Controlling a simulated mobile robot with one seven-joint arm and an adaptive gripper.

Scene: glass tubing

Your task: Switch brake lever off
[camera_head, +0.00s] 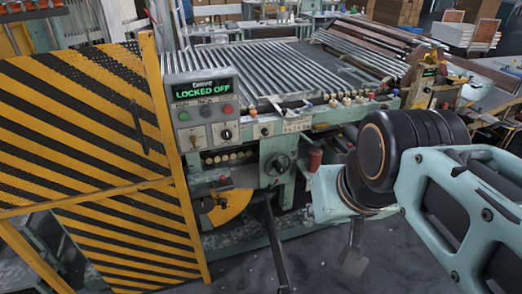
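A long dark bar (276,245) slants from the machine's lower front to the bottom edge of the picture. It may be the brake lever, but no label on it can be read. The control panel (203,107) above has a display (205,89) reading "DRIVE LOCKED OFF" in green. My arm comes in from the right, and its wrist is in front of the machine, to the right of the dark bar and apart from it in the picture. My gripper's fingers cannot be made out clearly. A small grey flared piece shows below the wrist; I cannot tell whether it belongs to my gripper.
A black-and-yellow striped guard (80,130) with a yellow frame stands at the left. A round handwheel (278,164) and a red cylinder (315,158) are on the machine's front. Glass tubes (260,70) lie across its top. Grey floor shows at the bottom.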

